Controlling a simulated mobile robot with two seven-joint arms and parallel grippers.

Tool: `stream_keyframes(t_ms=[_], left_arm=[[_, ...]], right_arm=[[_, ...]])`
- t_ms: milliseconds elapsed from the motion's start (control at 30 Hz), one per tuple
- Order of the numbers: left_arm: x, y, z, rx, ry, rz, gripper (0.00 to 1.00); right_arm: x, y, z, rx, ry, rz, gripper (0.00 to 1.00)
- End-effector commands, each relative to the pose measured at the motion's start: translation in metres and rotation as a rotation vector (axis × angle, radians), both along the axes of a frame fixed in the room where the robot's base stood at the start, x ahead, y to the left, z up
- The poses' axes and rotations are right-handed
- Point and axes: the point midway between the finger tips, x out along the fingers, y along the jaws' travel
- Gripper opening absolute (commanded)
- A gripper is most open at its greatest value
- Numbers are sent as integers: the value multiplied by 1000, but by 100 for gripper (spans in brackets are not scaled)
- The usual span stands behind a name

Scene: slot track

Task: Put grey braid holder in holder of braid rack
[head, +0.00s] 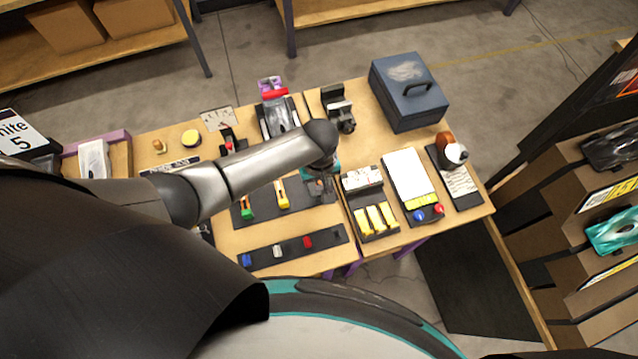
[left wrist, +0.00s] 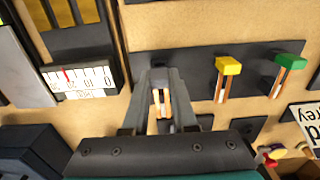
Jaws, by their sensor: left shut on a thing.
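The grey braid holder (left wrist: 160,76) is between the fingers of my left gripper (left wrist: 160,82), which is shut on it. Orange-brown strands with pale parts show below its grey head. It stands over the dark braid rack (left wrist: 195,58); I cannot tell whether it is seated or just above. The rack's yellow holder (left wrist: 228,66) and green holder (left wrist: 290,61) stand beside it. In the head view, my left gripper (head: 320,182) is over the right end of the rack (head: 262,211), and the forearm and hand mostly hide the grey holder. My right gripper is not in view.
A front strip (head: 270,253) holds blue, white and red pieces. A scale block with yellow pieces (head: 370,205) stands close right of the gripper. A white panel (head: 408,178) and a dark blue box (head: 408,92) are farther right. Bare wood (head: 325,262) shows at the front edge.

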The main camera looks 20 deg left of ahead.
Motion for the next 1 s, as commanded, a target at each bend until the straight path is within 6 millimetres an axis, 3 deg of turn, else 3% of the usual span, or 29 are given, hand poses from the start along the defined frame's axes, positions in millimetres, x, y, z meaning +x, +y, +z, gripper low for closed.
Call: stream_keyframes(t_ms=[767,800,1000], left_arm=[[0,0,-20,-1,1,0,0],[0,0,-20,0,0,0,29],[0,0,-19,0,0,0,52]], right_arm=[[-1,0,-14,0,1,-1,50],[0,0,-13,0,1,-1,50],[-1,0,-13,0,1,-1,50]])
